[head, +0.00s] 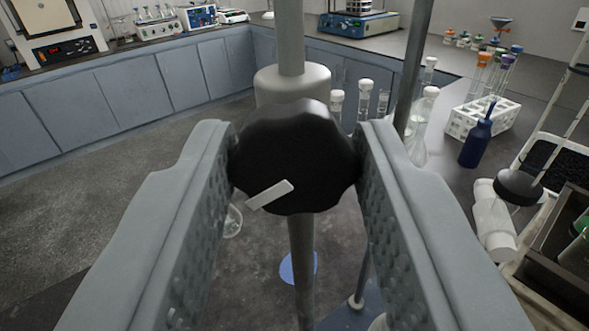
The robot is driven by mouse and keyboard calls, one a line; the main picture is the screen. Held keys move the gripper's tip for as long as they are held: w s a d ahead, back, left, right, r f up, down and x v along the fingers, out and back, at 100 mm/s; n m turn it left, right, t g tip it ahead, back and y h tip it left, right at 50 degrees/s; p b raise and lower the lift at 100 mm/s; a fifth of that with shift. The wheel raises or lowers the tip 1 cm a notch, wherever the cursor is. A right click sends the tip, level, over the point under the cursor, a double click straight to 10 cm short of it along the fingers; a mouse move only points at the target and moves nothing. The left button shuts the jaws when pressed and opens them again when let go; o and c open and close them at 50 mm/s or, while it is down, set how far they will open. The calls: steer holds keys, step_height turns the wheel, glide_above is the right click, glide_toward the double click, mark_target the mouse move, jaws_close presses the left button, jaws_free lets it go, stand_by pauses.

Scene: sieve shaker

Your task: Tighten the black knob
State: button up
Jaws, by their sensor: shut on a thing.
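The black knob (295,140) is in the middle of the head view, round with a lobed edge. A short white pointer mark (270,194) on its face slants from lower left to upper right. My gripper (297,165) is shut on the knob, with one grey, dimpled finger against its left side and one against its right. A vertical metal rod (302,265) runs behind the knob, with a pale collar (291,80) just above it. The knob hides part of the rod and collar.
A second dark rod (413,70) stands to the right of the knob. Glass flasks and vials stand behind it. At right are a white tube rack (485,117), a dark blue bottle (478,138) and another black knob (518,187). Open floor (90,210) lies at left.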

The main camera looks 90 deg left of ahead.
steer(key=m, duration=0.4)
steer(key=shift+m, duration=0.3)
steer(key=m, duration=0.9)
steer(key=shift+m, duration=1.8)
steer(key=o, duration=1)
steer(key=shift+c, duration=0.2)
steer(key=shift+d, duration=0.15)
